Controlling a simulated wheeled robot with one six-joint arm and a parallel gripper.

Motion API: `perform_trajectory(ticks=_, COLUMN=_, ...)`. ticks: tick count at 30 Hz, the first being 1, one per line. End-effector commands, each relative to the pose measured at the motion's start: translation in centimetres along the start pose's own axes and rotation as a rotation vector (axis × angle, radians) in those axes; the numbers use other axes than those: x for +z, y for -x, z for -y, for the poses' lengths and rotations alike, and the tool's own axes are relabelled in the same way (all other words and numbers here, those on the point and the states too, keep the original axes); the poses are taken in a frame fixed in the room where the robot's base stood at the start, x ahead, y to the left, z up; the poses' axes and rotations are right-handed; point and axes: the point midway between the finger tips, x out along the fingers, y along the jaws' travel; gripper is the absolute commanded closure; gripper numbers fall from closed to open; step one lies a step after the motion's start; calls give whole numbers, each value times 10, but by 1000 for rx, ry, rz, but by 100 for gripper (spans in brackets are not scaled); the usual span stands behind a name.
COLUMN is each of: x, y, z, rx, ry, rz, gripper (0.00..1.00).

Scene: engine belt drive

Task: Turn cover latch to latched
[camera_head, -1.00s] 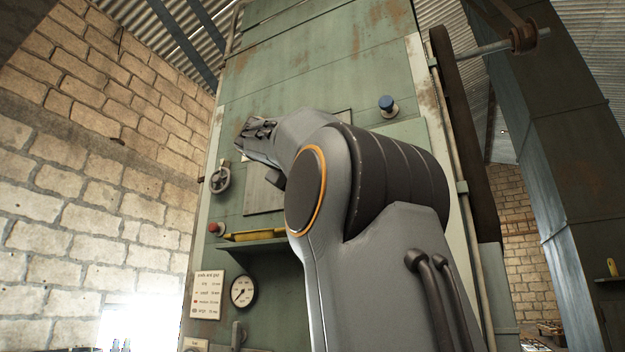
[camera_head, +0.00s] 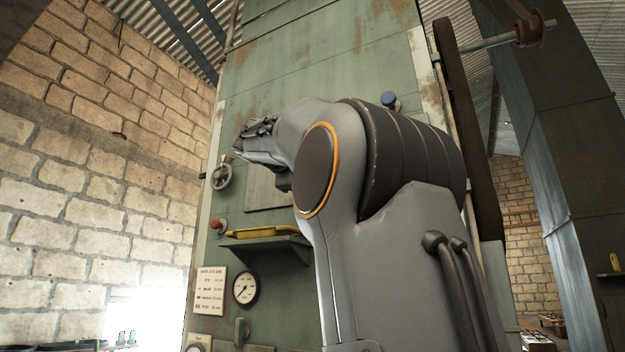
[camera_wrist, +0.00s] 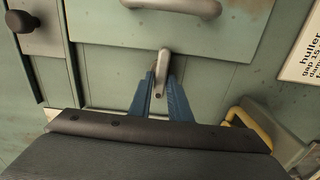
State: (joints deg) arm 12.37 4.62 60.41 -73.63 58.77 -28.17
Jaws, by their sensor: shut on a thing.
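In the wrist view, a small grey metal latch lever (camera_wrist: 164,58) stands near the lower edge of a green cover panel (camera_wrist: 110,18). It points almost straight up in the picture, with a slight tilt. The two blue fingers of my gripper (camera_wrist: 161,85) are closed around its lower part, one on each side. The latch's pivot is partly hidden between the fingers. In the head view, my wrist hides the latch and the fingertips, in front of the green machine (camera_head: 320,70).
A grey handle (camera_wrist: 185,6) sits above the latch, and a dark knob (camera_wrist: 20,20) is at upper left. In the head view, a handwheel (camera_head: 222,176), a red button (camera_head: 217,225), a shelf (camera_head: 265,246) with a yellow object and a gauge (camera_head: 245,288) surround the arm.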

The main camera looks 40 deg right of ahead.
Motion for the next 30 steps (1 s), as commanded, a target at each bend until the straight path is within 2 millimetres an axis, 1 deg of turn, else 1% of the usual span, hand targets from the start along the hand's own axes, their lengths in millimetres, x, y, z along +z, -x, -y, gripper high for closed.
perform_trajectory(ticks=14, x=0, y=0, z=0, rx=-1, ry=15, rz=0, gripper=100)
perform_trajectory(ticks=15, x=0, y=0, z=0, rx=-1, ry=15, rz=0, gripper=81)
perform_trajectory(ticks=16, x=0, y=0, z=0, rx=-1, ry=15, rz=0, gripper=79)
perform_trajectory(ticks=25, x=0, y=2, z=0, rx=0, ry=15, rz=-1, gripper=79)
perform_trajectory(ticks=28, x=-1, y=10, z=1, rx=1, ry=14, rz=-2, gripper=79)
perform_trajectory(ticks=30, x=-2, y=19, z=2, rx=0, ry=14, rz=-3, gripper=79)
